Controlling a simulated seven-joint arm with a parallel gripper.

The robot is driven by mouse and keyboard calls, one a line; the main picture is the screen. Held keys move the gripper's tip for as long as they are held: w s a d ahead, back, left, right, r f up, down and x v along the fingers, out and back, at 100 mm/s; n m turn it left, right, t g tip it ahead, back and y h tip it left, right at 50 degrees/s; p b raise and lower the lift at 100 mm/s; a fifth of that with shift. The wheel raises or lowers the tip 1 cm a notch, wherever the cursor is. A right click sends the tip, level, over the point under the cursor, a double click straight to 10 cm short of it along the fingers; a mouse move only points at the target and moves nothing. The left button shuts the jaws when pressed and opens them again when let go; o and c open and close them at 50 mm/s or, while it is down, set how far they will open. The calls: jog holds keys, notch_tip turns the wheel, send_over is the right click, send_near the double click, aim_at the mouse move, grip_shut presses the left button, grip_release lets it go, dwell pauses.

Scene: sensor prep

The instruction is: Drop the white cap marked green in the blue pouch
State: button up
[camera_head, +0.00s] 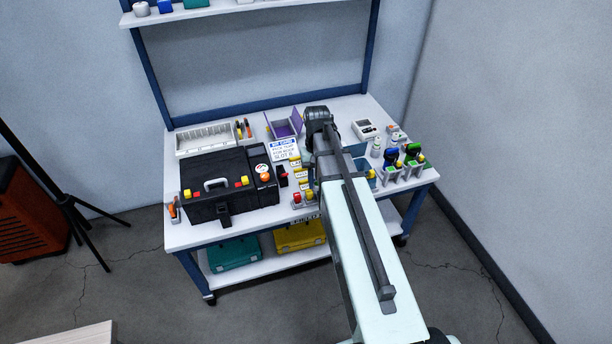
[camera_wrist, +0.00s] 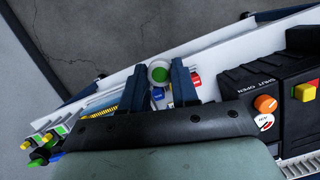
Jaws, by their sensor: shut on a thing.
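The white cap with a green top (camera_wrist: 159,72) is between the fingertips of my gripper (camera_wrist: 162,79) in the wrist view, and the jaws are shut on it. The cap's green face points toward the camera. In the head view my own arm hides the cap and fingertips. A blue open container, seemingly the blue pouch (camera_head: 360,163), stands just right of my arm in the head view, partly hidden by it. I cannot see its inside clearly. My gripper is over the middle of the bench, left of this container in the head view.
A black case (camera_head: 215,207) with coloured knobs stands left of my arm. A purple open container (camera_head: 284,126) and a white divided tray (camera_head: 203,140) are behind. Holders with green and blue-topped items (camera_head: 402,172) stand at right. Small red-topped pieces (camera_head: 297,196) sit near the front edge.

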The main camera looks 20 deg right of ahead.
jog(key=w+d+f+m+t, duration=0.1)
jog(key=w+d+m, duration=0.5)
jog(key=m, duration=0.6)
jog(key=w+d+f+m+t+y, duration=0.1)
jog(key=w+d+m+t, duration=0.3)
jog(key=m, duration=0.8)
jog(key=w+d, duration=0.2)
jog(key=d, duration=0.2)
jog(key=shift+f+t, duration=0.3)
jog(key=shift+f, duration=0.1)
jog(key=shift+f, duration=2.9)
jog(key=o, duration=1)
jog(key=shift+o, duration=0.2)
